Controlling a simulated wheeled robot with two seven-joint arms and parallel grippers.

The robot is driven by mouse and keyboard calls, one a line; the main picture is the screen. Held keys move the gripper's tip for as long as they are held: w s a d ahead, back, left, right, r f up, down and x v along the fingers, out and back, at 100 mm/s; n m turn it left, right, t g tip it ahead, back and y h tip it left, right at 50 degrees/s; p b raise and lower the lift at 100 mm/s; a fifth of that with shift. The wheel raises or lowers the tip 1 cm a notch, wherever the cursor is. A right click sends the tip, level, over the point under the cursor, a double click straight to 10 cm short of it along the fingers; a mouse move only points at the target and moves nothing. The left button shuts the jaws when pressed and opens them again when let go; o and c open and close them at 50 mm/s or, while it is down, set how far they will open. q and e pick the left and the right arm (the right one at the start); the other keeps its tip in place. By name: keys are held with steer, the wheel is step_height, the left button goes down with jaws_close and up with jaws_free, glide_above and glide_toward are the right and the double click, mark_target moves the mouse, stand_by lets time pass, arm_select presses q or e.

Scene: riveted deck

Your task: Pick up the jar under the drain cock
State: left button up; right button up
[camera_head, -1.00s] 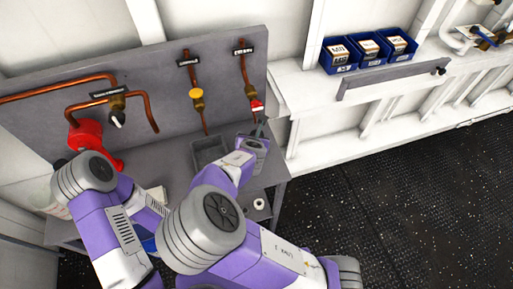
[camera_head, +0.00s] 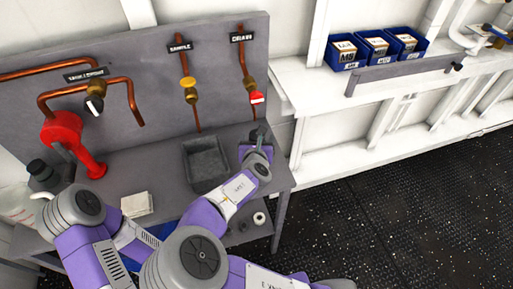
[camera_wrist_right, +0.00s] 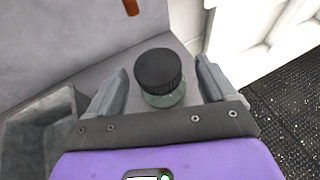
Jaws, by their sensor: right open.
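The jar (camera_wrist_right: 162,92) has a black lid and a greenish glass body. In the right wrist view it stands upright on the grey bench, between the two fingers of my right gripper (camera_wrist_right: 158,88). Gaps show on both sides of it. In the head view my right gripper (camera_head: 257,141) is at the bench's right end, below the drain cock (camera_head: 256,98) with its red and white handle, under the DRAIN label (camera_head: 242,37). There the gripper largely hides the jar. My left arm shows at the lower left, but its gripper is not visible.
A grey tray (camera_head: 205,163) sits just left of my right gripper. A red funnel-like part (camera_head: 63,130) and a white block (camera_head: 137,204) are further left. Blue bins (camera_head: 343,57) stand on the white ledge to the right. A backboard with copper pipes rises behind the bench.

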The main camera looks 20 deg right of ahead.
steer(key=b+x, duration=0.1)
steer(key=x, duration=0.3)
steer(key=shift+w, duration=0.15)
steer(key=shift+c, duration=0.4)
steer(key=c, duration=1.1)
steer(key=shift+o, duration=0.2)
steer(key=shift+r, duration=0.1)
